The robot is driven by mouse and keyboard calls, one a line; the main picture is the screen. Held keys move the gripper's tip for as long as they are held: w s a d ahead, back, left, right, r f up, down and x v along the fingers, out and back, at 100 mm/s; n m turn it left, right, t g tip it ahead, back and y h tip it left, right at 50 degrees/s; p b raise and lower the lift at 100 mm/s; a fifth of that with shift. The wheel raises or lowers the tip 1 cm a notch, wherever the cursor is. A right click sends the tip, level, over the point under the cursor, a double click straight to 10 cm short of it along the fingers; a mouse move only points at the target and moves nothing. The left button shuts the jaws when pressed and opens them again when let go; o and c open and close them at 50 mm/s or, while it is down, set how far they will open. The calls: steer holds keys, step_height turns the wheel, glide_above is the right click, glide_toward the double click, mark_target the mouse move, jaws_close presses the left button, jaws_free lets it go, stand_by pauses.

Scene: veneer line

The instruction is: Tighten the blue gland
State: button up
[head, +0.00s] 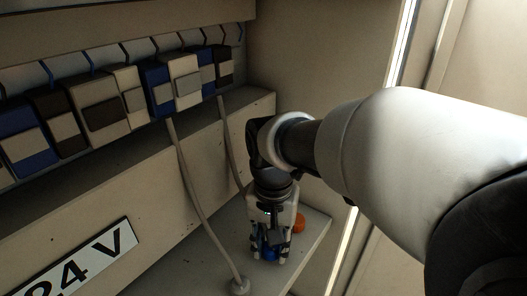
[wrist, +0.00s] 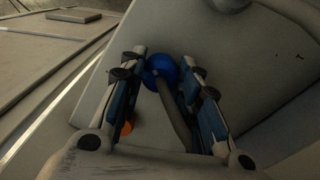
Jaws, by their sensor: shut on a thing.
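The blue gland (head: 270,254) sits on the grey shelf at the bottom of the cabinet, between the fingers of my gripper (head: 270,256). In the wrist view the blue gland (wrist: 160,70) is round, with a grey cable rising from it between the fingers. My gripper (wrist: 160,78) points down and is shut on the blue gland, one finger on each side. The fingers hide part of the gland in the head view.
An orange gland (head: 299,222) stands close behind my gripper. A grey gland (head: 240,286) with a cable (head: 190,190) is at the shelf's front left. A row of blue, brown and white modules (head: 103,105) lines the wall above. A "24 V" label (head: 85,262) is at lower left.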

steer(key=shift+r, duration=0.1)
stand_by(0.5)
steer(key=o, duration=1.1)
step_height(320, 180, up, 12)
steer(key=shift+f, duration=0.1)
